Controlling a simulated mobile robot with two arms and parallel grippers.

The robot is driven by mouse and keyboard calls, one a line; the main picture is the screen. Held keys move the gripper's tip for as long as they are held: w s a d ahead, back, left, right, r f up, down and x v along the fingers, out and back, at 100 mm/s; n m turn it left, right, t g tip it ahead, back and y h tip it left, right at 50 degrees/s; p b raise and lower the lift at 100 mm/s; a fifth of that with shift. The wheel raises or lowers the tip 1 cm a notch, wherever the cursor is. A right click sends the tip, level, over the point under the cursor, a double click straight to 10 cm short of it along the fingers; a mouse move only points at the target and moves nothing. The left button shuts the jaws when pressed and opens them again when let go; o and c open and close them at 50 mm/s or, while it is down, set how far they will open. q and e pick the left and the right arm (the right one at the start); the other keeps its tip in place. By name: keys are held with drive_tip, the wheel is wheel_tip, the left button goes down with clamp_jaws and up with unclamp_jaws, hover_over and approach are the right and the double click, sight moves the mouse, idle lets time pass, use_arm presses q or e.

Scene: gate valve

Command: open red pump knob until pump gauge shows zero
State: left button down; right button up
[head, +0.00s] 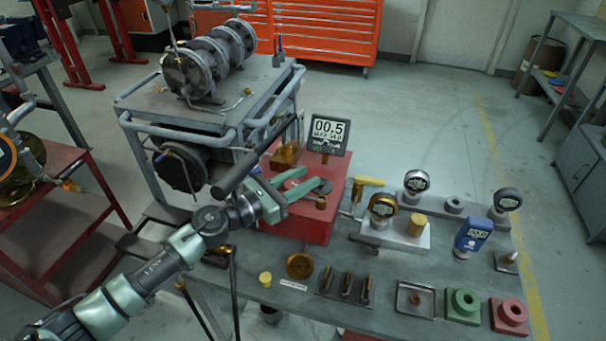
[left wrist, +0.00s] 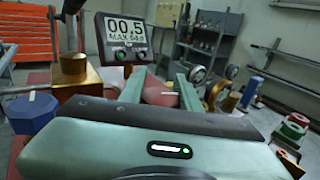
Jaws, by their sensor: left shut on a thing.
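The pump gauge (head: 328,131) is a dark square display on the red pump block (head: 312,228). It reads 00.5, with a smaller MAX line below, and it also shows in the left wrist view (left wrist: 125,30). My left gripper (head: 302,184) reaches over the pump block from the left, its two green fingers shut on the red knob. In the left wrist view the red knob (left wrist: 160,92) sits between the fingers, partly hidden by the gripper body. My right gripper is not in view.
Several gauges stand on the bench right of the pump, including a blue one (head: 473,235). A green ring block (head: 462,306) and a red one (head: 509,315) lie near the front edge. A caged machine (head: 205,115) stands behind left.

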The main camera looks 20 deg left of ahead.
use_arm(q)
drive_tip(key=n+t+y+p, duration=0.1)
drive_tip(key=p, duration=0.1)
drive_tip(key=n+t+y+p, duration=0.1)
drive_tip(key=y+p, duration=0.1)
drive_tip(key=n+y+p, duration=0.2)
drive_tip(key=shift+w+a+r+t, duration=0.2)
drive_tip(key=shift+a+r+t, duration=0.1)
drive_tip(key=shift+a+t, duration=0.1)
drive_tip(key=n+y+p, duration=0.1)
drive_tip(key=y, duration=0.1)
drive_tip(key=shift+a+f+n+t+y+p, duration=0.15)
drive_tip(key=shift+a+n+t+y+p, duration=0.05)
drive_tip(key=shift+n+t+y+p, duration=0.2)
drive_tip(key=shift+w+a+n+y, duration=0.15)
drive_tip(key=shift+n+y, duration=0.35)
drive_tip(key=shift+y, duration=0.5)
drive_tip(key=shift+a+f+p, duration=0.1)
drive_tip(key=shift+p, duration=0.2)
drive_tip(key=c, duration=1)
unclamp_jaws()
